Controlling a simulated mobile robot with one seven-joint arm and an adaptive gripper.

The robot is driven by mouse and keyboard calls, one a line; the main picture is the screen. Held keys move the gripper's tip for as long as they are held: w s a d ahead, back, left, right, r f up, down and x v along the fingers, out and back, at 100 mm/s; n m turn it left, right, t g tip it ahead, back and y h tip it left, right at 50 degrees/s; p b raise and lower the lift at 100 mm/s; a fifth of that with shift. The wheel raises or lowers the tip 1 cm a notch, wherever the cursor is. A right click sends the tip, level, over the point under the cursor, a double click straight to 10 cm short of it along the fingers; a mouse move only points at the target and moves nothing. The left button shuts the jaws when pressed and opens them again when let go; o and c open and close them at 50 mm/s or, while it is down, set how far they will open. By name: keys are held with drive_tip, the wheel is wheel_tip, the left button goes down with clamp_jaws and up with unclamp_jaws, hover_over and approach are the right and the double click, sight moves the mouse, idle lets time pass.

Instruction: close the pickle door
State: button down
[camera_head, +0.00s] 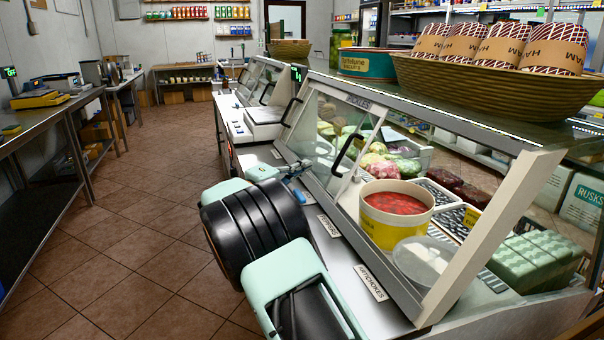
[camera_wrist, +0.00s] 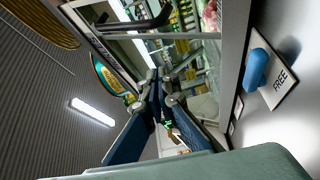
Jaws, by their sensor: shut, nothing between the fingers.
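The pickle door (camera_head: 330,125) is a slanted glass panel below a PICKLES label on the top rail of the counter case. Its black bar handle (camera_head: 350,153) stands out from the glass. The bay right of its white edge looks uncovered, with a tub of red food (camera_head: 397,205) inside. My gripper (camera_head: 304,165) is shut and empty, left of the handle and low along the case front, seemingly apart from it. In the wrist view, my gripper's fingertips (camera_wrist: 160,82) meet in front of the glass; a black bar handle (camera_wrist: 135,23) shows beyond. Exact contact cannot be told.
A basket of hams (camera_head: 490,80) and a teal tin (camera_head: 367,63) stand on the case top. A white scale (camera_head: 265,109) is farther along the counter. A blue object (camera_wrist: 257,68) lies by a FREE card. The tiled aisle (camera_head: 140,240) is clear.

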drive_tip(key=w+d+b, duration=0.1)
drive_tip(key=d, duration=0.5)
idle(0.3)
drive_tip(key=shift+s+f, duration=0.15)
